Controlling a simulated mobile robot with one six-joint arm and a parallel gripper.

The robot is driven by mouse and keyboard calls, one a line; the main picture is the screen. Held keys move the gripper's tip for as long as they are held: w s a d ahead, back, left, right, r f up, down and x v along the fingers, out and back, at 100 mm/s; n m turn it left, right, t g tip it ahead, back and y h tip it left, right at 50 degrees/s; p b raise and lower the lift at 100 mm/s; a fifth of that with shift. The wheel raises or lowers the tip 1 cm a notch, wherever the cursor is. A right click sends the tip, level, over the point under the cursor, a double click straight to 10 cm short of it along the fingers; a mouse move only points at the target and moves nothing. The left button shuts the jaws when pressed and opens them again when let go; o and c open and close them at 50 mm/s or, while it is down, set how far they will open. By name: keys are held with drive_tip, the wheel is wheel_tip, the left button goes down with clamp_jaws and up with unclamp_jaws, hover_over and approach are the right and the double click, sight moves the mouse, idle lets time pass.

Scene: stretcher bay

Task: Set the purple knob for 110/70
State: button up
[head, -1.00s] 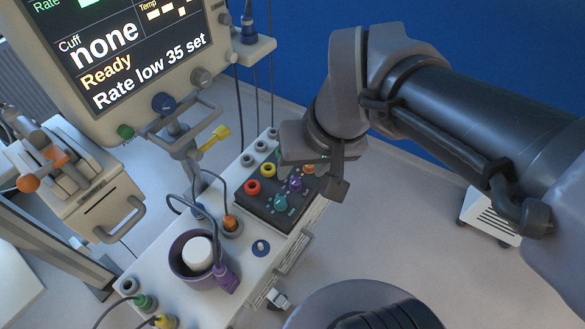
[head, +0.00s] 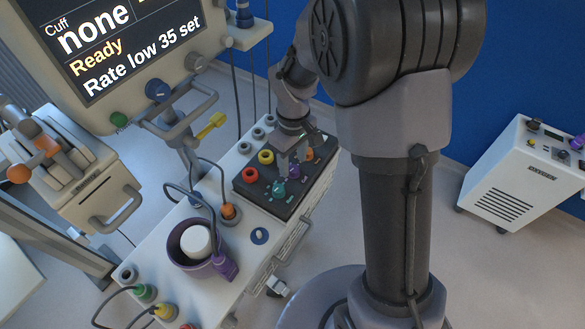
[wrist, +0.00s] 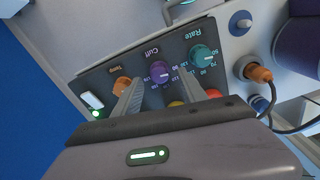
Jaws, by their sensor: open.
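A purple knob (head: 294,172) labelled Cuff sits on a dark panel (head: 262,196) on the trolley. In the wrist view it (wrist: 160,72) stands between an orange Temp knob (wrist: 123,86) and a teal Rate knob (wrist: 201,57). Small numbers ring it, too small to read surely. My gripper (wrist: 162,82) is open, its fingers on either side of the purple knob in that view; contact cannot be told. In the head view my gripper (head: 291,162) is over the panel and partly hides the knob. The monitor (head: 140,40) reads "Cuff none", "Ready", "Rate low 35 set".
Red (head: 250,174) and yellow (head: 266,157) knobs are close by on the panel. A purple-rimmed cup (head: 192,262) and cables crowd the trolley's near end. A white unit (head: 520,175) with another purple knob (head: 577,143) stands at right.

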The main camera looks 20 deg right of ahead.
wheel_tip(320, 180, down, 2)
drive_tip(key=shift+f, duration=0.1)
clamp_jaws()
drive_tip(key=shift+m, duration=0.4)
drive_tip(key=m, duration=0.3)
drive_tip(key=shift+m+b, duration=0.3)
drive_tip(key=shift+d+m, duration=0.1)
drive_tip(key=shift+m, duration=1.5)
